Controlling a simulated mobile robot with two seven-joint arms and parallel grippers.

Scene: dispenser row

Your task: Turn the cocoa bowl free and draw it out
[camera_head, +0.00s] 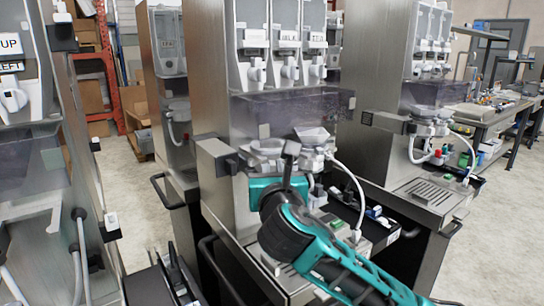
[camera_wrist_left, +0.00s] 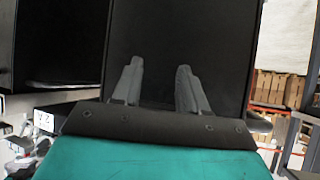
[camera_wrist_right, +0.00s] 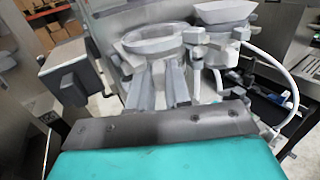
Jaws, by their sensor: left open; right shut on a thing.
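Two pale mixing bowls sit side by side under the canisters of the middle dispenser. The left bowl (camera_head: 266,146) is at my right gripper (camera_head: 291,158); the right bowl (camera_head: 313,134) stands just beside it. No readable label tells me which is the cocoa bowl. In the right wrist view the left bowl (camera_wrist_right: 155,40) is straight ahead, and my right gripper (camera_wrist_right: 170,88) is shut on its lower part; the exact contact is hard to see. My left gripper (camera_wrist_left: 158,88) is open and empty before a dark panel, and is out of the head view.
A white hose (camera_head: 352,183) curves down beside the bowls. A grey block (camera_head: 213,158) juts out left of them. More dispensers stand left and right. Open floor (camera_head: 490,235) shows at the right.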

